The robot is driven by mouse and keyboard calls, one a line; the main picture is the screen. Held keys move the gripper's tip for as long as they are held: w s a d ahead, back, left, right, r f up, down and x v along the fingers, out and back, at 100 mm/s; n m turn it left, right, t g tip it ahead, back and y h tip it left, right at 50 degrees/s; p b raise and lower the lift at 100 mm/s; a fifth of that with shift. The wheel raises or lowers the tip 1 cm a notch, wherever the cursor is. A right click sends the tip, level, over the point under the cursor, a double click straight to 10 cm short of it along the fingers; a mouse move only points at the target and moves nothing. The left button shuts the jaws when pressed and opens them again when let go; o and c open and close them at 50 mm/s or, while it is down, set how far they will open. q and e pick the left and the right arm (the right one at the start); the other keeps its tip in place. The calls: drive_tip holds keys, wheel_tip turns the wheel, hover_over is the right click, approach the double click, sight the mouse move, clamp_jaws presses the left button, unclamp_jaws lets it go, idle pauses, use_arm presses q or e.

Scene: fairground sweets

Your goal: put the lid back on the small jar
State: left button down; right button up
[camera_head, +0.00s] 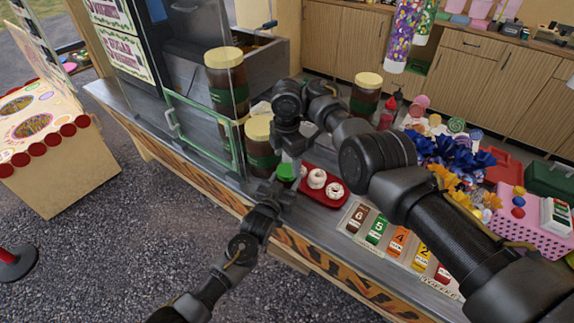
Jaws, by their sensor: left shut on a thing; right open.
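A small green-topped thing (287,172), which looks like the small jar with its green lid, is at the counter's front edge, left of a red tray. Its body is mostly hidden, so I cannot tell whether the lid sits fully on. My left gripper (277,192) reaches it from the front and is shut on what seems to be the jar's body. My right gripper (291,151) points down just above the green top. It is open, but its fingertips are small and partly merged with the dark arm.
Large brown jars with yellow lids (258,128) stand behind and left. The red tray (325,199) holds white ring doughnuts (317,178) close by on the right. A green-framed glass panel (205,133) stands left. A numbered sign board (398,243) lies at the right front.

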use_arm(q)
drive_tip(key=shift+r, duration=0.1)
use_arm(e)
wheel_tip(320, 180, up, 8)
drive_tip(key=shift+r, duration=0.15)
use_arm(q)
drive_tip(key=shift+c, duration=2.2)
unclamp_jaws()
drive_tip(key=shift+s, duration=0.1)
drive_tip(key=shift+s+a, duration=0.1)
drive_tip(key=shift+s, duration=0.1)
drive_tip(key=b+v, duration=0.2)
drive_tip(key=v, duration=0.8)
use_arm(e)
drive_tip(key=shift+f, duration=0.95)
use_arm(q)
drive_tip(key=shift+s, duration=0.1)
